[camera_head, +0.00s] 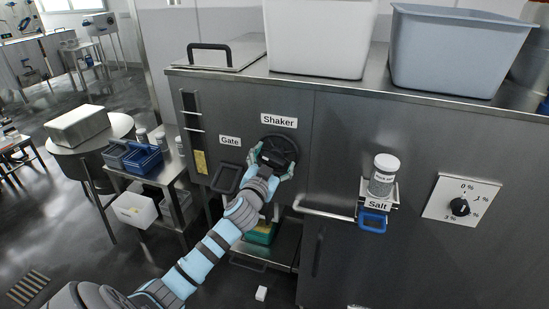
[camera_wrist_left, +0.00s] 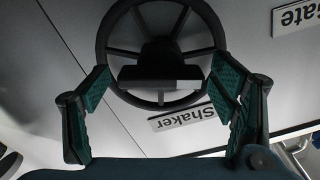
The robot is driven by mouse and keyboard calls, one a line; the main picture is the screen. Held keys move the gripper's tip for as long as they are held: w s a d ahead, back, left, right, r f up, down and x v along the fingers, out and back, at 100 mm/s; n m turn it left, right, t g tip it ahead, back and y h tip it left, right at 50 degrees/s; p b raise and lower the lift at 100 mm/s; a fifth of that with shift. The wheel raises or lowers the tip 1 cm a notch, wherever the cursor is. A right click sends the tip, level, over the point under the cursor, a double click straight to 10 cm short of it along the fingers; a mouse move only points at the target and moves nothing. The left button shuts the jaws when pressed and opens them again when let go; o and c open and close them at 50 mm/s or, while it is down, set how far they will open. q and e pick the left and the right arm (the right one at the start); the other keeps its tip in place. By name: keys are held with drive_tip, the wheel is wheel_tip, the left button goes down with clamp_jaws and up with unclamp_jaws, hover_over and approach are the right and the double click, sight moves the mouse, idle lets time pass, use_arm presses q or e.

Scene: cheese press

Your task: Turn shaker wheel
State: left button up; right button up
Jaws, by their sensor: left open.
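The shaker wheel (camera_head: 279,149) is a black wheel on the steel cabinet front, below the "Shaker" label (camera_head: 279,121). In the left wrist view the wheel (camera_wrist_left: 162,97) shows its round rim, several spokes and a dark bar across its hub. My left gripper (camera_head: 271,170) is at the wheel's lower part and hides some of it. In the left wrist view its green-padded fingers (camera_wrist_left: 161,92) are open, one on each side of the wheel's near part. I cannot tell whether they touch the rim. My right gripper is not in view.
The "Gate" label (camera_head: 230,141) and its dark handle (camera_head: 227,178) are left of the wheel. A salt jar (camera_head: 384,175) stands on a bracket to the right, with a dial panel (camera_head: 461,201) beyond. White (camera_head: 318,38) and grey (camera_head: 455,50) tubs stand on top.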

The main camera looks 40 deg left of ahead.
use_arm(q)
drive_tip(key=shift+w+a, duration=0.15)
drive_tip(key=shift+w, duration=0.1)
drive_tip(key=shift+c, duration=0.2)
drive_tip(key=c, duration=1.1)
drive_tip(key=shift+m, duration=0.3)
drive_tip(key=m+p, duration=0.2)
drive_tip(key=m, duration=0.2)
drive_tip(key=m+p, duration=0.2)
drive_tip(key=m, duration=0.3)
drive_tip(key=shift+f+m, duration=0.1)
drive_tip(key=shift+m, duration=0.3)
drive_tip(key=m+p, duration=0.2)
drive_tip(key=m, duration=0.4)
drive_tip(key=shift+f, duration=0.1)
drive_tip(key=m+p, duration=0.1)
drive_tip(key=m, duration=0.4)
drive_tip(key=shift+f, duration=0.15)
